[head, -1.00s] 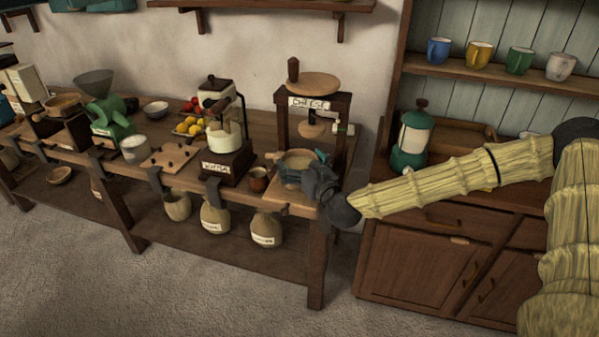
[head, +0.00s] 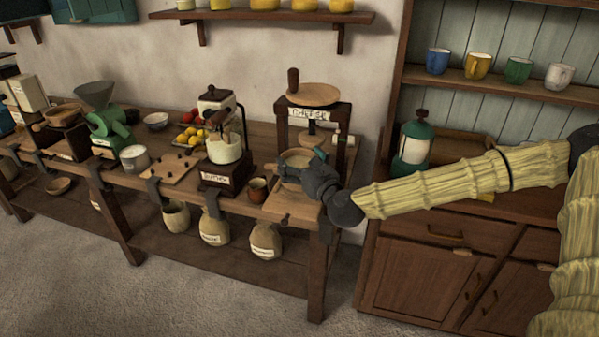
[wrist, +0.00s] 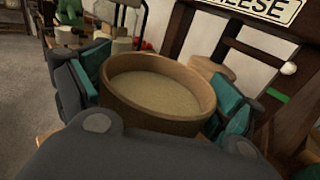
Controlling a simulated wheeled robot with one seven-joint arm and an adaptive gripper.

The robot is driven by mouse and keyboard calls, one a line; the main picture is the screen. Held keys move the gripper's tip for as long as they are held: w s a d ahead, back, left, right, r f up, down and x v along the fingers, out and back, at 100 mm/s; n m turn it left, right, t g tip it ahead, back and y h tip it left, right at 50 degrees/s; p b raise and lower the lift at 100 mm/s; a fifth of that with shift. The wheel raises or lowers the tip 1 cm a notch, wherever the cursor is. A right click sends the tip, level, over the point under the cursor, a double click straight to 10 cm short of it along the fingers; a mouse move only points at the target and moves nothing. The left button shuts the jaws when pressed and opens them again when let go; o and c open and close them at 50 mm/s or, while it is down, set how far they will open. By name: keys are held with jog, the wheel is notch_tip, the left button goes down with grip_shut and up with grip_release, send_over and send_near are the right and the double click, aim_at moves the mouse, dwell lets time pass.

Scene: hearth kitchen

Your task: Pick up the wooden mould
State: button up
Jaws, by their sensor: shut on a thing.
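The wooden mould (wrist: 155,118) is a round, shallow, open-topped wooden ring with a pale inside. In the wrist view it sits between the teal pads of my gripper (wrist: 160,95), one on each side. My gripper is shut on it. In the head view the mould (head: 296,158) shows in front of the cheese press, partly covered by my gripper (head: 303,168). It looks raised above the press's wooden base board (head: 290,206), nearly level.
The cheese press (head: 340,120) with its sign stands just behind the mould. A small brown cup (head: 257,190) and the butter churn (head: 222,145) are close on the left. A green lantern (head: 413,145) stands on the cabinet at right.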

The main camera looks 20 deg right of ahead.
jog(key=s+a+r, duration=0.1)
jog(key=s+a, duration=0.2)
jog(key=s, duration=1)
jog(key=shift+a+r, duration=0.2)
jog(key=shift+a, duration=0.1)
jog(key=shift+s+p, duration=0.15)
jog(key=shift+p, duration=0.3)
jog(key=s+p, duration=0.1)
jog(key=p, duration=0.4)
jog(key=shift+s+a+p, duration=0.25)
jog(key=shift+s+p, duration=0.05)
jog(key=shift+s, duration=0.1)
